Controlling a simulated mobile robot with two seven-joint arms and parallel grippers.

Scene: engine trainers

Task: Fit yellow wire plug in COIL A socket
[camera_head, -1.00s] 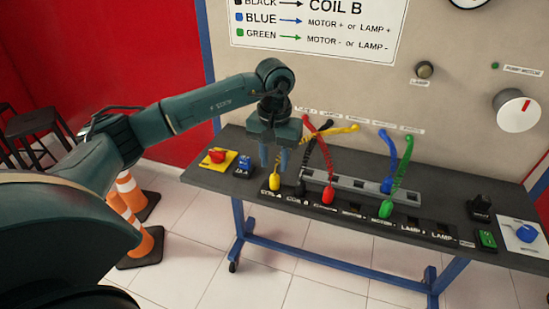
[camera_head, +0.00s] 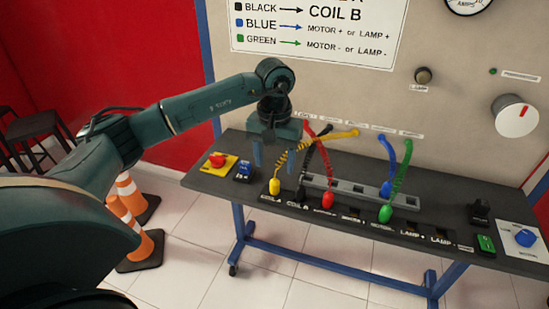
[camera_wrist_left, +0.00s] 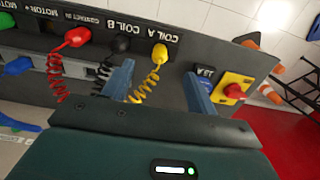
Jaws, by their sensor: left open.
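The yellow wire plug (camera_head: 275,187) stands upright at the COIL A socket, at the left end of the front socket strip (camera_head: 345,217). My left gripper (camera_head: 270,158) is open and empty above and behind the plug. In the left wrist view its fingers (camera_wrist_left: 160,88) stand apart, with the yellow wire between them. The plug's lower end and the socket hole are hidden. My right gripper does not show.
The black plug (camera_head: 300,193) and red plug (camera_head: 328,199) stand right of the yellow one, and the green plug (camera_head: 385,212) further right. A red knob on a yellow base (camera_head: 217,159) and a blue switch (camera_head: 243,171) sit at the left. Orange cones (camera_head: 133,225) stand on the floor.

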